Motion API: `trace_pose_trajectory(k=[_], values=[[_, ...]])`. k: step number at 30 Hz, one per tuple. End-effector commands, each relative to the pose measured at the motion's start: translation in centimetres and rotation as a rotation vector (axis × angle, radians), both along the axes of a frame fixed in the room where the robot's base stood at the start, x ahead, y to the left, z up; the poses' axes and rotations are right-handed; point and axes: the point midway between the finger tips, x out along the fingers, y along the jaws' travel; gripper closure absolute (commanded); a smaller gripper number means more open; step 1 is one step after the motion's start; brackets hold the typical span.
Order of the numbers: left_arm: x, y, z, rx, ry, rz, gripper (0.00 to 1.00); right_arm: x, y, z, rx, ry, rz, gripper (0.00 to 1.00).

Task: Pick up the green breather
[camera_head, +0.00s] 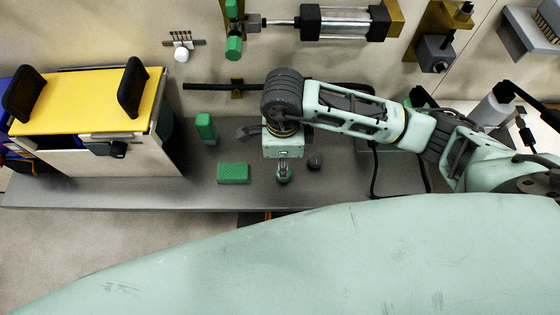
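A small round green part (284,179), which looks like the green breather, sits on the grey shelf near its front edge. My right arm comes in from the right, and its gripper (283,168) points down right over this part. The fingers overlap its top, so I cannot tell whether they touch it or are closed on it. A green block (233,173) lies to its left. A green upright piece with a grey base (205,127) stands further back on the left. My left gripper is not in view.
A small dark knob (315,161) sits just right of the gripper. A yellow-topped box (85,100) with black handles stands at the left. A cylinder assembly (345,22) and green fittings (233,46) are on the back wall. A black cable (374,180) hangs over the shelf at right.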

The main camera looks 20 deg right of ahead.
Motion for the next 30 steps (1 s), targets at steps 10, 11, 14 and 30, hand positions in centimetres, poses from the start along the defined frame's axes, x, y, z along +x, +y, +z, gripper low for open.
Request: trace_pose_trajectory(k=[10,11,14,30], values=[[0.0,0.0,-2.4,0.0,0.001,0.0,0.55,-0.1,-0.2,-4.1,0.003,0.003,-0.001,0.62],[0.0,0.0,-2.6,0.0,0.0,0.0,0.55,-0.1,-0.2,-4.6,0.003,0.003,-0.002,0.62],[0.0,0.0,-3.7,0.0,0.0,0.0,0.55,-0.1,-0.3,-6.3,0.004,0.003,-0.001,0.62],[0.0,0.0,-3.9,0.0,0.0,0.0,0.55,-0.1,-0.2,-7.0,0.004,0.001,0.0,0.8]])
